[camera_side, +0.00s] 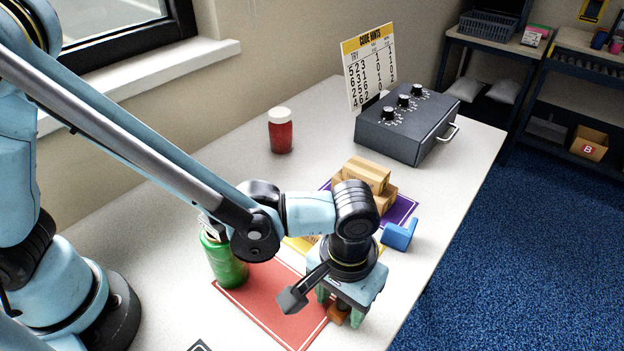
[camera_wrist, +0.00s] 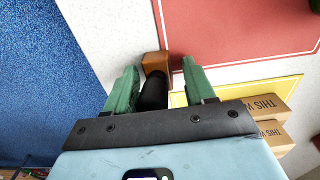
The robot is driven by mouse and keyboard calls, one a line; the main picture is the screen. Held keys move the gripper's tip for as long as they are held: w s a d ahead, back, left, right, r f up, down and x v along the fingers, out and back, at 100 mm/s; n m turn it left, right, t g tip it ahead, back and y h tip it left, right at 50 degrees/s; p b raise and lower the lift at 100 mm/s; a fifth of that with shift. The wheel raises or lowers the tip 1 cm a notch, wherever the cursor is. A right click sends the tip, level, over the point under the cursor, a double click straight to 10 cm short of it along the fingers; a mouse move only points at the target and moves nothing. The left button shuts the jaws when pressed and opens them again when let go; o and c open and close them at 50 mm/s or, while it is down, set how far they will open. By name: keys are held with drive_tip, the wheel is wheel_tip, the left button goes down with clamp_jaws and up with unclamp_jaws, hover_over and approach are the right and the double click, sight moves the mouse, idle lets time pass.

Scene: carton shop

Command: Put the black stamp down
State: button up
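The black stamp has a black handle (camera_wrist: 153,95) and a brown block base (camera_wrist: 156,62). It appears to stand upright on the table at the edge of the red mat (camera_wrist: 235,35). In the side view only its brown base (camera_side: 337,314) shows, under my gripper (camera_side: 340,308); the handle is hidden there. In the wrist view the green fingers of my gripper (camera_wrist: 160,72) are apart on both sides of the handle. A gap shows between the handle and the right finger; the left finger is close to the handle, and I cannot tell whether it touches.
A green bottle (camera_side: 226,260) stands on the red mat. Cardboard boxes (camera_side: 367,176) lie on the purple mat (camera_side: 401,210), near a blue object (camera_side: 399,235). A red jar (camera_side: 281,132) and a knobbed box (camera_side: 407,125) stand farther back. The table edge is close to my gripper.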

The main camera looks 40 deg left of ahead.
wheel_tip(320, 180, up, 13)
drive_tip(key=shift+f, duration=0.15)
drive_tip(key=shift+a+r, duration=0.15)
drive_tip(key=shift+r, duration=0.05)
drive_tip(key=w+a+t, duration=0.2)
drive_tip(key=a+t, duration=0.5)
drive_tip(key=a, duration=2)
drive_tip(key=shift+a+r, duration=0.15)
drive_tip(key=shift+a, duration=0.2)
